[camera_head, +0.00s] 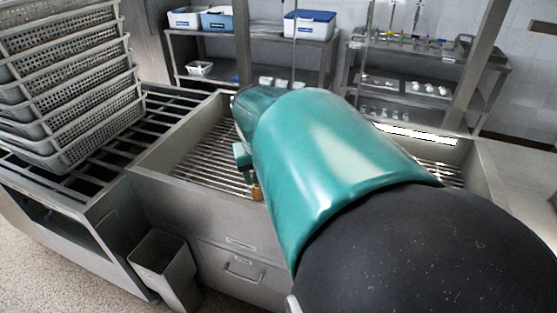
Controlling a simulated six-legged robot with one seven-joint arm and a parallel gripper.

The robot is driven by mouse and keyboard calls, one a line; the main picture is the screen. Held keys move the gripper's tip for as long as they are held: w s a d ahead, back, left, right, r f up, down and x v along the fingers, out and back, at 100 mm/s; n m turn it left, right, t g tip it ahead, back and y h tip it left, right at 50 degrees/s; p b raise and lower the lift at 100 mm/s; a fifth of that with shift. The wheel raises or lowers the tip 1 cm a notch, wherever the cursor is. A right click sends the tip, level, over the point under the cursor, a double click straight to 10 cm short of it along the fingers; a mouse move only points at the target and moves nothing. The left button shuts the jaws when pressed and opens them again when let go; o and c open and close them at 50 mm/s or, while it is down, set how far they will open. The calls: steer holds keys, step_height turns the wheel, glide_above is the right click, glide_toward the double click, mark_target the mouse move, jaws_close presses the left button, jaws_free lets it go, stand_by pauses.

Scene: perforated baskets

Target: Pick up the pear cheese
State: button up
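My teal and black arm fills the middle and right of the head view and reaches over a metal basin with a slatted floor (200,165). A small orange-brown thing (257,193) shows at the arm's left edge, low in the basin. It may be the pear cheese, but most of it is hidden and I cannot tell its shape. A small teal part of my arm's end (241,156) sticks out just above and left of it. My gripper's fingers are hidden behind the arm, so I cannot see whether they hold or touch anything.
Perforated baskets (65,90) are stacked on a slatted rack (165,110) at the left. A grey bin (165,265) stands on the floor in front. Metal shelves (425,65) with boxes and small items line the back wall. The basin's left floor looks clear.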

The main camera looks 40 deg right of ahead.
steer(key=s+d+f+m+g+y, duration=0.15)
steer(key=s+d+f, duration=0.3)
steer(key=d, duration=0.55)
steer(key=s+d+f+m, duration=0.3)
steer(key=d+f, duration=0.2)
steer(key=d, duration=0.4)
steer(key=s+d+f+m+g+y, duration=0.1)
steer(key=s+d+f+m, duration=0.25)
steer(key=d, duration=0.65)
steer(key=shift+n+t, duration=0.25)
steer(key=shift+n, duration=0.25)
steer(key=f, duration=1.4)
steer(key=shift+s+f, duration=0.25)
steer(key=shift+s, duration=0.05)
steer(key=c, duration=1.1)
